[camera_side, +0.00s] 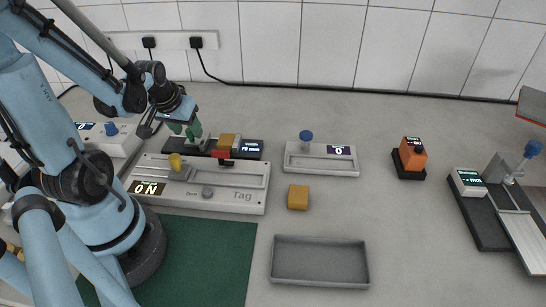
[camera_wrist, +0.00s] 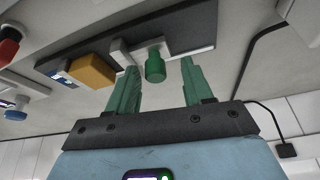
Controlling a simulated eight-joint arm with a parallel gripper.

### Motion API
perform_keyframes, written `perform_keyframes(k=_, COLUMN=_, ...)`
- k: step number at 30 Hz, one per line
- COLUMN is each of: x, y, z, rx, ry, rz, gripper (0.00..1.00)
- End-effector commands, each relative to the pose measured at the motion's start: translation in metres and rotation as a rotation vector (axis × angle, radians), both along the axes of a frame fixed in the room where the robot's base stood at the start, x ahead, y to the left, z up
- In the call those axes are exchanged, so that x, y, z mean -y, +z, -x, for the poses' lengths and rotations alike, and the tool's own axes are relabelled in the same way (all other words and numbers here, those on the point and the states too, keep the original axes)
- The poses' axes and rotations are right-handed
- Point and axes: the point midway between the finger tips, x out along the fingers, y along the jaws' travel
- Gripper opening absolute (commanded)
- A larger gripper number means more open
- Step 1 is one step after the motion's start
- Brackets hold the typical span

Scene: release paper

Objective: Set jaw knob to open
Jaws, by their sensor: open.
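My gripper (camera_side: 186,130) is open, with green fingers hanging over a dark jaw device (camera_side: 254,158) with a "79 mm" display. In the wrist view, my gripper (camera_wrist: 159,66) has its fingers apart on either side of a green knob (camera_wrist: 155,68), with gaps visible on both sides. The knob stands at the end of a light rail on the dark device. An orange-yellow block (camera_wrist: 92,69) sits on the device between the rail and the display; it also shows in the side view (camera_side: 227,140). The knob's setting cannot be read.
A grey panel (camera_side: 242,196) with an "ON" display, yellow and red parts stands in front. A blue-knobbed box (camera_side: 319,169) reading 0, a loose yellow block (camera_side: 298,197) and an empty grey tray (camera_side: 319,280) lie right. An orange device (camera_side: 412,154) and another blue-knobbed device (camera_side: 470,186) are farther right.

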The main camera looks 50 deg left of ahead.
Motion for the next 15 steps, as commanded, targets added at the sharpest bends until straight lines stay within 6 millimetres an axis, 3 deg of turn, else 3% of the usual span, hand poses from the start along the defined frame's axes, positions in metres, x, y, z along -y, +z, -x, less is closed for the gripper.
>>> perform_keyframes(k=15, x=0.008, y=0.031, z=0.010, rx=0.001, ry=0.000, rz=0.001, gripper=0.51)
